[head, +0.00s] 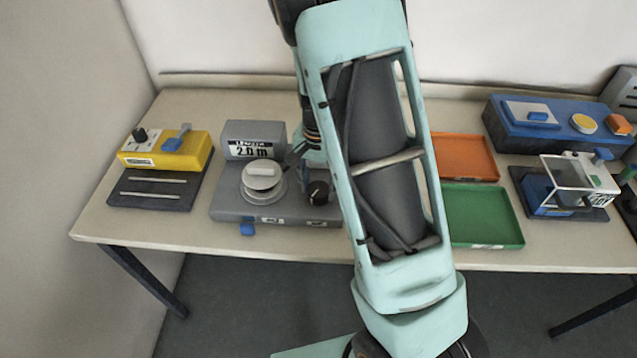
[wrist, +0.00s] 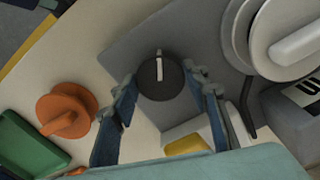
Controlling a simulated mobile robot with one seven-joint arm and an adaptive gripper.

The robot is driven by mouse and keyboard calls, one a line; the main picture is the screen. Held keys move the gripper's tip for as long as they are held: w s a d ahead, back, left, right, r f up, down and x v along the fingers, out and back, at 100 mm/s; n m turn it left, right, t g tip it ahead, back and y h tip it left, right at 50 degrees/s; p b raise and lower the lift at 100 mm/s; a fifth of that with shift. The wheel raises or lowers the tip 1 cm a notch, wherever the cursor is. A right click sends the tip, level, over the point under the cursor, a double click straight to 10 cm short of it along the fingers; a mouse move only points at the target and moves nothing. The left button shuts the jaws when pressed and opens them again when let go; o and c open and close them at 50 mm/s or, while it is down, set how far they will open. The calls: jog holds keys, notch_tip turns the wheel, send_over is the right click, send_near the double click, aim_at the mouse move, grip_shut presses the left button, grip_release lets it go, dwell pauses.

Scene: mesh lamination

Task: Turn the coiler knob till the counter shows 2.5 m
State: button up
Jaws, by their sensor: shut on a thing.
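The grey coiler (head: 225,207) stands on the table left of centre. Its counter (head: 250,150) appears to read 2.0 m; the word above is hard to make out. The black coiler knob (head: 318,193) is at the right end of the base. In the wrist view the knob (wrist: 161,80) has a white pointer line aimed toward the top of the picture. My gripper (wrist: 162,82) has a blue-grey finger on each side of the knob and is shut on it. My arm hides most of the gripper in the head view.
A pale reel (head: 262,177) stands beside the knob. A yellow device (head: 165,150) is at left; orange (head: 466,156) and green (head: 482,215) trays are at right, with a blue device (head: 545,125) beyond. An orange knob-like piece (wrist: 68,114) shows in the wrist view.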

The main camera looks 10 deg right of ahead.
aim_at(318, 189)
jog(key=shift+m, duration=0.6)
jog(key=o, duration=1.2)
jog(key=shift+c, duration=0.2)
jog(key=shift+r, duration=0.15)
notch_tip(318, 189, up, 12)
